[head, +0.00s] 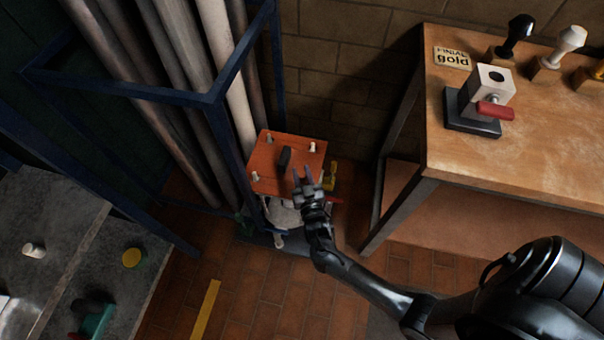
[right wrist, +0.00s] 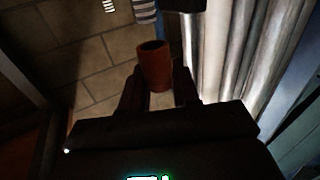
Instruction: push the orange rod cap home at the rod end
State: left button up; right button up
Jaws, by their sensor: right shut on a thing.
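My right gripper (head: 304,177) is beside the orange-red plate of a low fixture in the head view. In the right wrist view its dark fingers are shut on an orange-brown hollow cylinder, the rod cap (right wrist: 153,66), with its open round end facing up in the picture. A ribbed grey piece (right wrist: 145,11), possibly the rod end, shows just above the cap; there is a visible gap between them in the picture. I cannot make out the cap in the head view. My left gripper is not in view.
The orange-red plate (head: 262,181) carries pale pegs and a black handle (head: 285,157). A blue frame (head: 214,98) with long pipes (head: 190,120) stands close on its left. A wooden bench (head: 530,130) stands right, a grey bench (head: 45,225) left. Brick floor between is mostly clear.

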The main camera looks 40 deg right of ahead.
aim_at(303, 184)
jog(key=shift+f+b, duration=0.65)
jog(key=shift+f, duration=0.25)
jog(key=shift+f+b, duration=0.6)
jog(key=shift+f, duration=0.25)
jog(key=shift+f+b, duration=0.35)
jog(key=shift+f, duration=0.1)
jog(key=o, duration=1.1)
jog(key=shift+s+a+r+p, duration=0.1)
jog(key=shift+s+a+p, duration=0.15)
jog(key=shift+s+p, duration=0.15)
jog(key=shift+p+v, duration=1.6)
jog(key=shift+v, duration=3.35)
